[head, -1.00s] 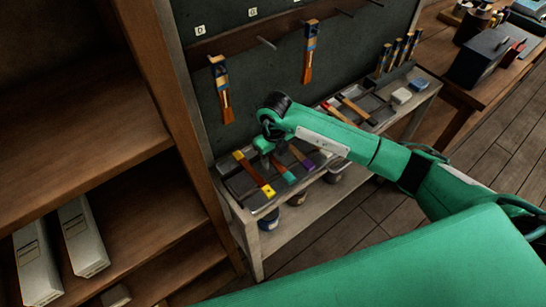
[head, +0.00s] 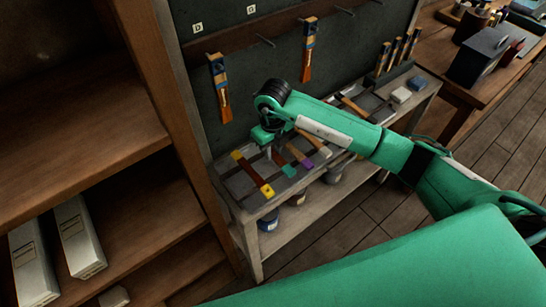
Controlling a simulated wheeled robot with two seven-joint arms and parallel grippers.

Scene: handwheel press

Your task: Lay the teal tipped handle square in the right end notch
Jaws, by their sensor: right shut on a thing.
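The teal tipped handle (head: 288,170) shows its teal end at the front of the tool rack on the low bench. Its rear part runs up under my right gripper (head: 269,152). The right gripper points down and is shut on this handle; the fingertips are small and partly hidden. I cannot tell whether the handle touches the rack. A purple tipped handle (head: 305,165) lies just to its right, and a yellow tipped handle (head: 266,189) to its left. My arm covers part of the rack farther right, and I cannot make out the right end notch. My left gripper is not in view.
A cream tipped handle (head: 325,152) lies below my forearm. A wooden shelf unit (head: 80,130) stands close on the left. Pots (head: 268,221) stand under the bench top.

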